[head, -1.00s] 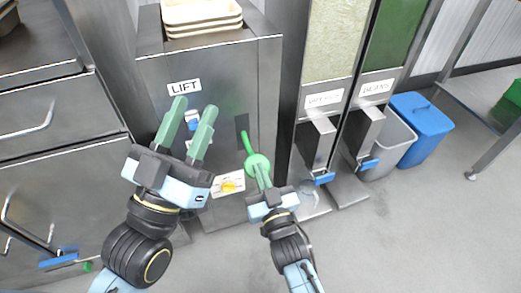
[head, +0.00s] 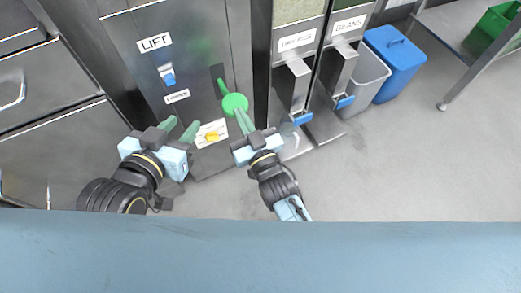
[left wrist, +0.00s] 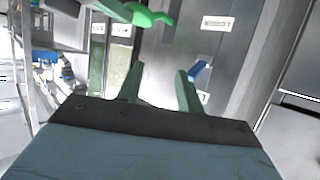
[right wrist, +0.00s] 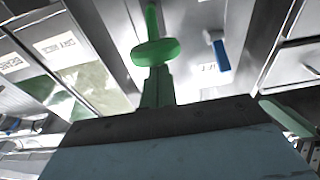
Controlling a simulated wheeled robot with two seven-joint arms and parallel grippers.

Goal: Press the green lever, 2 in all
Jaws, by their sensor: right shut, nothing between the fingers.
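The green lever sticks out of a dark slot on the steel lift cabinet and ends in a round green knob (head: 235,104). The knob also shows in the right wrist view (right wrist: 155,53). My right gripper (head: 243,119) is shut and empty, with its green fingertips at the knob; I cannot tell whether they touch it. My left gripper (head: 180,127) is open and empty, left of the lever in front of the cabinet's lower part. The left wrist view shows its two fingers (left wrist: 160,80) apart, with the lever (left wrist: 145,14) beyond them.
A blue switch (head: 168,76) sits under the LIFT label, and a yellow knob (head: 211,136) is on a white plate below. To the right stand dispensers with blue handles (head: 302,118), a grey bin (head: 368,80) and a blue bin (head: 395,62). The floor at right is clear.

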